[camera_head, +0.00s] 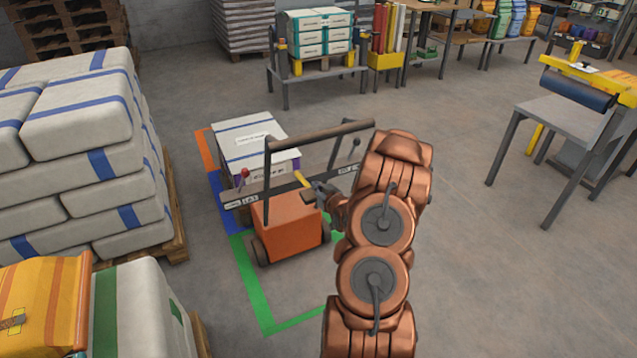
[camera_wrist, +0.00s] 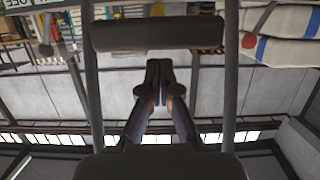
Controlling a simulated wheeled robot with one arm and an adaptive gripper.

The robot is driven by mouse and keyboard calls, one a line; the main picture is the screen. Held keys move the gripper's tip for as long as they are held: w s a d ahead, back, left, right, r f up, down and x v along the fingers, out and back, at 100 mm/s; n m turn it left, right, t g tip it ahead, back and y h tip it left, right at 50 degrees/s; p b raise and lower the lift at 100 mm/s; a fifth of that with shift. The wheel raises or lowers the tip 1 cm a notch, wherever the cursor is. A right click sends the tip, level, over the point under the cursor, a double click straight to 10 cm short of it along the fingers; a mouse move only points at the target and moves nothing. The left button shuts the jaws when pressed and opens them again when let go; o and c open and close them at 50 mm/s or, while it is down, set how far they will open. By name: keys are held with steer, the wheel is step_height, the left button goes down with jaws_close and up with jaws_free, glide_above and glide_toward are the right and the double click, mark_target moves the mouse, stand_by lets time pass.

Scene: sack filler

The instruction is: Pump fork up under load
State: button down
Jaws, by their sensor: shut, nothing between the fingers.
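An orange hand truck (camera_head: 290,226) stands on the floor in the middle of the head view, with a dark upright frame and crossbar (camera_head: 318,143). A labelled cross panel carries a red-knobbed lever (camera_head: 244,174) and a dark-knobbed lever (camera_head: 356,143). A short yellow handle (camera_head: 303,180) sticks up near the panel's middle. A white load with blue stripes (camera_head: 252,139) sits behind the panel; the fork under it is hidden. My gripper (camera_head: 320,188) is shut and empty, close beside the yellow handle; I cannot tell whether they touch. The wrist view shows its closed fingers (camera_wrist: 160,78) and a dark crossbar (camera_wrist: 158,33).
Stacked white sacks on a pallet (camera_head: 85,135) stand at the left, with yellow and green-striped sacks (camera_head: 130,305) nearer. Green floor tape (camera_head: 254,290) runs beside the truck. A grey table (camera_head: 568,118) stands at the right. The floor between the truck and this table is clear.

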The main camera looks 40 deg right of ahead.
steer(key=shift+f, duration=0.6)
steer(key=shift+f, duration=0.1)
